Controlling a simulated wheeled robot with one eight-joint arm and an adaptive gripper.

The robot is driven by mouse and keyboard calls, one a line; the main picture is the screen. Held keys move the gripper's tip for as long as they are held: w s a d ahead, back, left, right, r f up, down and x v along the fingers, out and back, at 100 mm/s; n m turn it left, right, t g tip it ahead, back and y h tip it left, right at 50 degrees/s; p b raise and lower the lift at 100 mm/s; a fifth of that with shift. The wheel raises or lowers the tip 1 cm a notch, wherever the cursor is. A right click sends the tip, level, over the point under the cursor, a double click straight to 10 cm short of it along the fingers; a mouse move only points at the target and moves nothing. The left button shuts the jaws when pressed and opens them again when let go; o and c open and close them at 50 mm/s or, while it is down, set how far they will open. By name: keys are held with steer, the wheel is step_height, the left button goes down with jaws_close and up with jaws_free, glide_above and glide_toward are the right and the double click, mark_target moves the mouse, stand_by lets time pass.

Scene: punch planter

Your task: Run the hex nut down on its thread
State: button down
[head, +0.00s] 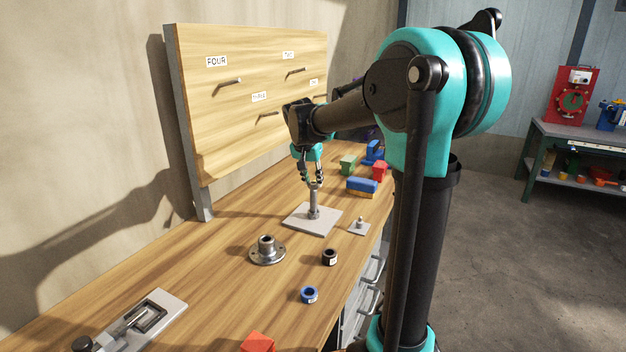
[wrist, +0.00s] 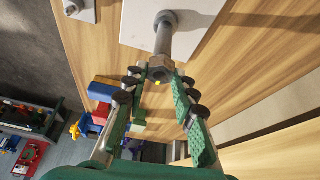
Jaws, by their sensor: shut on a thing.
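A grey upright threaded post (head: 314,206) stands on a pale square plate (head: 299,222) on the bench. The post also shows in the wrist view (wrist: 164,40), rising from the plate (wrist: 190,45). The brownish metal hex nut (wrist: 160,66) is at the post's upper end, in line with it, with a small yellow mark on its near side. My gripper (head: 314,183) is above the plate, pointing down. In the wrist view its fingertips (wrist: 160,71) are shut on the nut from both sides. I cannot tell how far the thread engages.
A smaller plate with a stud (head: 359,226) is right of the post. A flanged metal hub (head: 267,252), a black ring (head: 329,257) and a blue ring (head: 309,295) lie nearer. Coloured blocks (head: 361,186) sit behind. A pegboard (head: 245,100) stands at the back left.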

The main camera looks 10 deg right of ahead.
steer(key=shift+m, duration=0.4)
steer(key=c, duration=1.1)
jaws_free()
steer(key=shift+c, duration=0.2)
steer(key=shift+r, duration=0.1)
steer(key=v, duration=1.1)
steer(key=shift+a+r, duration=0.3)
steer(key=shift+r, duration=0.1)
